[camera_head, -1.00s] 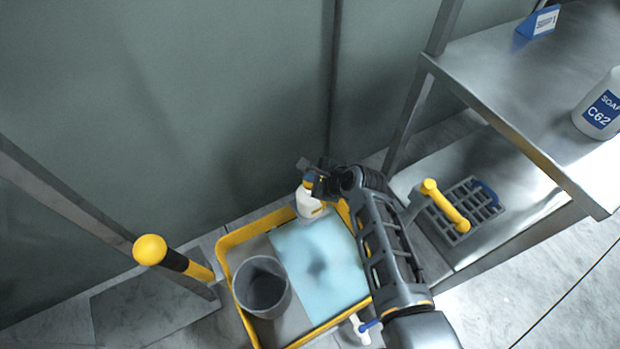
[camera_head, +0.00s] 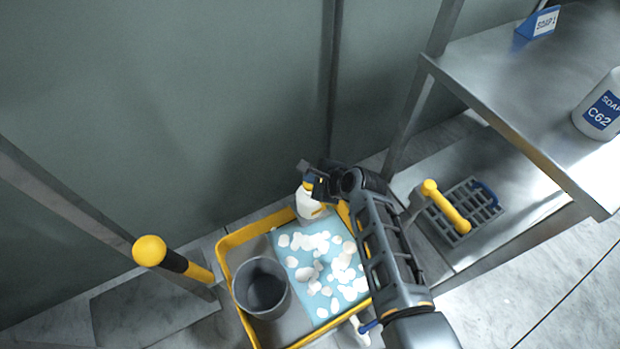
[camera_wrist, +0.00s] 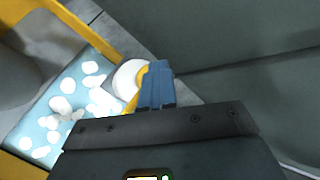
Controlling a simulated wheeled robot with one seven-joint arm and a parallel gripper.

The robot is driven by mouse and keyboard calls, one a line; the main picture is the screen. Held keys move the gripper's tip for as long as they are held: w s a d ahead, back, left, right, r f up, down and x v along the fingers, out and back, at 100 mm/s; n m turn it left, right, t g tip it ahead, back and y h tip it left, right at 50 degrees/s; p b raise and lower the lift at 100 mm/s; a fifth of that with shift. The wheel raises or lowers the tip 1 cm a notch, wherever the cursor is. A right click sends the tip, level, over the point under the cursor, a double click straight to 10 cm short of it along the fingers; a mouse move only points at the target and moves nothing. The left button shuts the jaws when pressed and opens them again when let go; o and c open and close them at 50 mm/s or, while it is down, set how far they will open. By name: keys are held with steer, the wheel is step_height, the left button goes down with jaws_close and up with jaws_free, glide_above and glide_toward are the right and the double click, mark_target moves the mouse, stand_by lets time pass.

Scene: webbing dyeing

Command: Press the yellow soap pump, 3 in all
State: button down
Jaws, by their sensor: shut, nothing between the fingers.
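The soap pump bottle (camera_head: 309,207) is white with a yellow top and stands at the back corner of the yellow-rimmed tray (camera_head: 237,239). In the wrist view, the white bottle (camera_wrist: 127,75) and its yellow top show beside and partly behind my fingers. My gripper (camera_head: 308,177) is shut and empty, right at the top of the bottle. My blue fingertips also show in the wrist view (camera_wrist: 157,80). They cover part of the pump head, so I cannot tell whether they touch it. White foam blobs (camera_head: 342,262) lie on the light blue sheet (camera_head: 288,243) in the tray.
A grey bucket (camera_head: 262,288) stands in the tray at left. A yellow-knobbed post (camera_head: 150,250) is further left.

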steer(key=shift+r+p, duration=1.05)
steer(key=shift+r, duration=0.05)
steer(key=shift+r, duration=0.1)
step_height(320, 180, up, 5)
steer(key=p, duration=0.5)
stand_by(2.0)
step_height(320, 180, up, 4)
steer(key=shift+f+b, duration=0.15)
steer(key=shift+b, duration=0.2)
steer(key=shift+f, duration=0.15)
